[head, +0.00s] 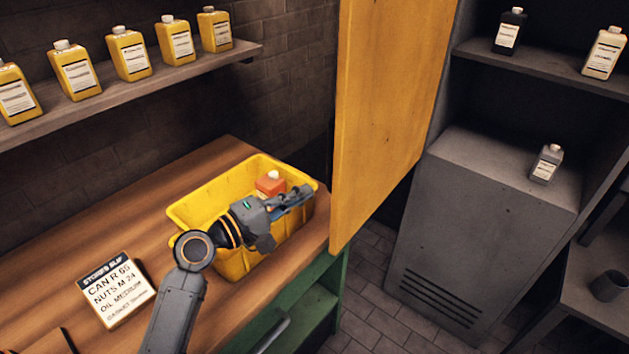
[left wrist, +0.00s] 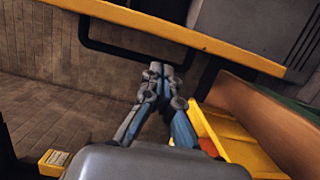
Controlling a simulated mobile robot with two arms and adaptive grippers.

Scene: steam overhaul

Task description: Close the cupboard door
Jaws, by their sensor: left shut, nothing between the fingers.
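The cupboard door (head: 385,110) is a yellow panel standing open, swung out from the grey cupboard (head: 490,190), whose shelves are exposed. In the left wrist view the door (left wrist: 190,38) shows edge-on, with a black bar handle (left wrist: 115,50) on its near face. My left gripper (head: 303,192) is above the yellow crate, pointing right toward the door. Its fingers (left wrist: 160,68) are shut and empty, close to the handle bar. I cannot tell whether they touch it. The handle is hidden in the head view. My right gripper is not in view.
A yellow crate (head: 187,212) holding an orange can (head: 270,184) stands on the wooden bench (head: 215,160) beside the door. A sign (head: 116,288) lies on the bench. Yellow bottles line the wall shelf (head: 130,98). Bottles stand inside the cupboard. Tiled floor (head: 365,275) below the door looks clear.

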